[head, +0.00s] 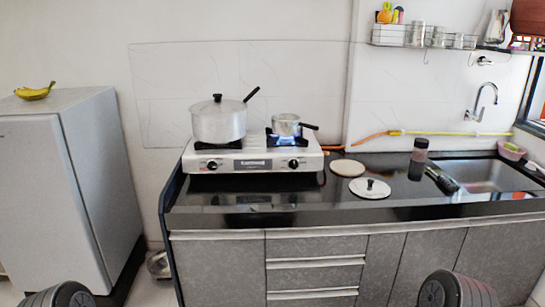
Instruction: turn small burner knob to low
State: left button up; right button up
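A white two-burner gas stove (250,164) stands on the black counter. Its right knob (293,164), in front of the small burner, is a small black dial; its exact setting is too small to tell. The left knob (212,165) is in front of the larger burner. A small saucepan (285,125) sits over the right burner, with a blue flame (284,141) under it. A large lidded pot (218,122) sits on the left burner. Only dark rounded parts of my arms show at the bottom edge; neither gripper is in view.
Pot handles stick out to the right. A round board (347,168), a loose lid (371,188) and a dark-lidded jar (419,150) lie right of the stove. A sink (487,176) is farther right. A fridge (66,175) stands left. The counter strip before the stove is mostly clear.

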aim_at(294, 164)
jog(key=z, duration=1.25)
jog(key=i+j, duration=0.2)
jog(key=i, duration=0.3)
jog(key=i+j, duration=0.2)
jog(key=i, duration=0.25)
jog(key=i+j, duration=0.25)
jog(key=i, duration=0.25)
